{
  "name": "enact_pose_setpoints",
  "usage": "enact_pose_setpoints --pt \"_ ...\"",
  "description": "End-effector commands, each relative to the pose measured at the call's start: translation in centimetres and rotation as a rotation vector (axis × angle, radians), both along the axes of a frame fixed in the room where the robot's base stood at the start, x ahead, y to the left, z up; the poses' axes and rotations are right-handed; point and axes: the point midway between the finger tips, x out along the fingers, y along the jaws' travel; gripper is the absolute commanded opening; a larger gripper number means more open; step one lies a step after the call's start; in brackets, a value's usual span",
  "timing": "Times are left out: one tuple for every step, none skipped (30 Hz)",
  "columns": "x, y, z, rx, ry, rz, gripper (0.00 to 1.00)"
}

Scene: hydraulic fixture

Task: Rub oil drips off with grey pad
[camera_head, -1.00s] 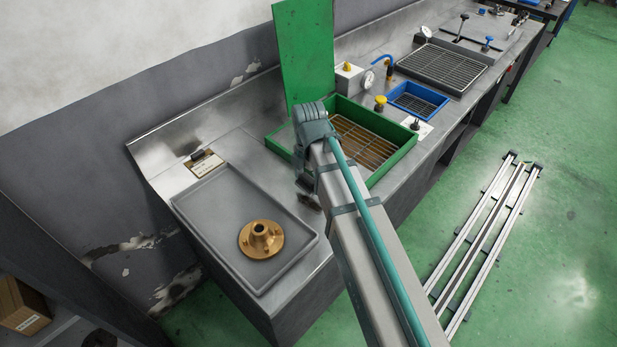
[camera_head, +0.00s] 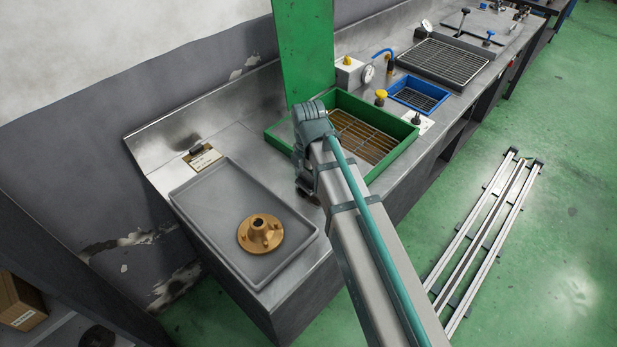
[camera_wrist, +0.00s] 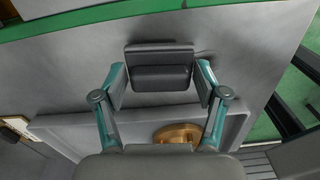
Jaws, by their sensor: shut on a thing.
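In the wrist view my gripper (camera_wrist: 160,82) is shut on a dark grey pad (camera_wrist: 160,54), with a teal finger on each side of it. The pad is at or just above the bare steel bench top (camera_wrist: 75,75); I cannot tell if it touches. A thin dark mark (camera_wrist: 203,54), perhaps oil, shows just right of the pad. In the head view my arm mostly hides the gripper and the pad, over the strip between the grey tray and the green basin. No other drips are clear to me.
A grey tray (camera_head: 205,210) holding a brass flange (camera_head: 260,233) lies to the left. The green basin (camera_head: 398,160), with its green lid (camera_head: 303,50) raised, stands behind. A label plate (camera_head: 203,157) and a blue basin (camera_head: 418,95) are also on the bench.

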Motion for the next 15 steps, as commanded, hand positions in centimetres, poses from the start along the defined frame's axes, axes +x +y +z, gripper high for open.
enact_pose_setpoints --pt "0.00 0.00 -0.10 0.000 0.000 0.000 0.33" --pt "0.00 0.00 -0.14 0.000 0.000 0.000 0.33" --pt "-0.01 -0.01 -0.21 0.000 0.000 0.000 0.33" --pt "0.00 0.00 -0.27 0.000 0.000 0.000 0.33" --pt "0.00 0.00 -0.32 0.000 0.000 0.000 0.33" --pt "0.00 0.00 -0.40 0.000 0.000 0.000 0.33" --pt "-0.01 -0.01 -0.45 0.000 0.000 0.000 0.33" --pt "0.00 0.00 -0.50 0.000 0.000 0.000 0.33" --pt "0.00 0.00 -0.58 0.000 0.000 0.000 0.33" --pt "0.00 0.00 -0.63 0.000 0.000 0.000 0.33" --pt "0.00 0.00 -0.68 0.000 0.000 0.000 0.33" --pt "0.00 0.00 -0.75 0.000 0.000 0.000 0.33" --pt "0.00 0.00 -0.81 0.000 0.000 0.000 0.33" --pt "0.00 0.00 -0.86 0.000 0.000 0.000 0.33" --pt "0.00 0.00 -0.94 0.000 0.000 0.000 0.33"
